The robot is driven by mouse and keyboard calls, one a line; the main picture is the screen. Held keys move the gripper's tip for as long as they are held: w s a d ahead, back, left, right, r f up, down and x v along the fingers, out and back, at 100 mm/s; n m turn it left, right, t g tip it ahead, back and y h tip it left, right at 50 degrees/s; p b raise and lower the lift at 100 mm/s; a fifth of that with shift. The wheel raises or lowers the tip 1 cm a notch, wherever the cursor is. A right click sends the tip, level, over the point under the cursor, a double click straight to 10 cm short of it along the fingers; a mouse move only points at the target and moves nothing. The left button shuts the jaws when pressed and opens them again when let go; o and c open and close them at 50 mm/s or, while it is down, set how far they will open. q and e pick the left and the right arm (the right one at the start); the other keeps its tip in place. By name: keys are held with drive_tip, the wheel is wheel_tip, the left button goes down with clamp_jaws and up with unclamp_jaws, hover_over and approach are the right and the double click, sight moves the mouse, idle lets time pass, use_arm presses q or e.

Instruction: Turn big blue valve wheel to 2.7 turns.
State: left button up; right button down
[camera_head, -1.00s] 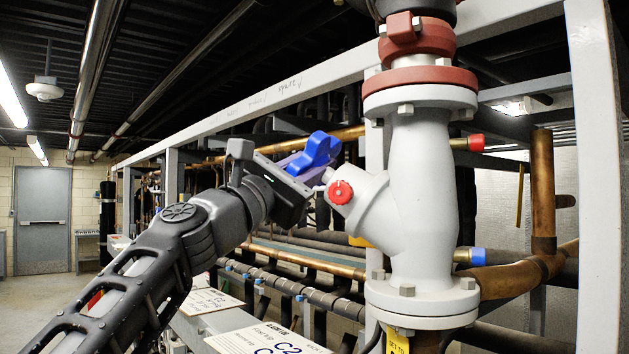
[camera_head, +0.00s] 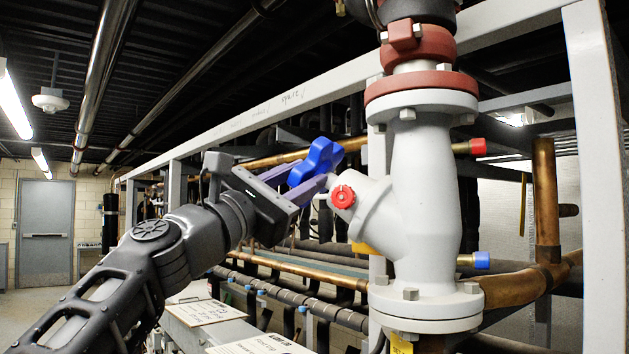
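The big blue valve wheel (camera_head: 318,160) is lobed and sits on the angled branch of a large grey valve body (camera_head: 424,190). My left gripper (camera_head: 304,184) comes in from the lower left with its two fingers around the wheel's near side, one finger above and one below. The fingers look apart, with part of the wheel between them; I cannot tell whether they press on it. My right gripper is not in view.
A small red knob (camera_head: 343,197) sits on the valve branch close to the fingertips. A white frame beam (camera_head: 250,112) runs behind. Copper pipes (camera_head: 545,200) are at the right. White label signs (camera_head: 205,312) lie below the arm.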

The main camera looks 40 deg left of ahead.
sight(293, 184)
use_arm(q)
drive_tip(key=b+v, duration=0.1)
drive_tip(key=v, duration=0.3)
idle(0.6)
